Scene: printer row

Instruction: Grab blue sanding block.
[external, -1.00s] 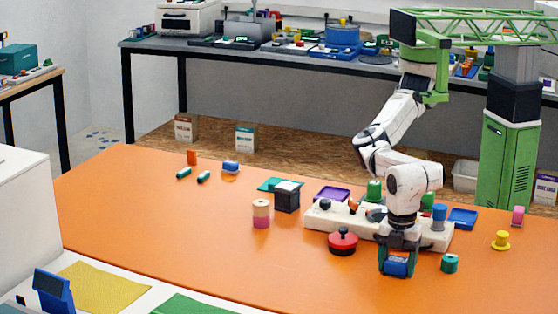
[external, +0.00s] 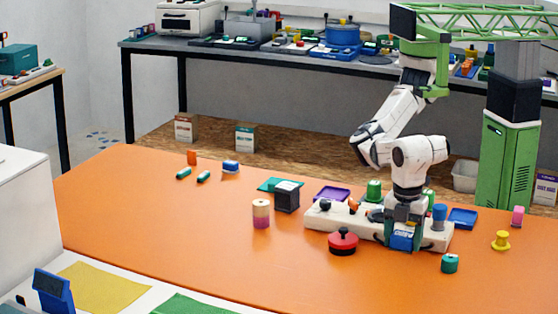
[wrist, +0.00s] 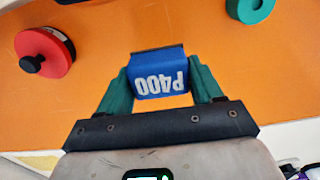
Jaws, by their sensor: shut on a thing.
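The block appears raised above the orange table.
A red round piece with a black knob (external: 343,241) lies left of the block. A green ring (external: 449,263) is to the right. The white tray (external: 320,221) with several coloured pieces stands behind. The orange table (external: 180,240) is clear at the front left.

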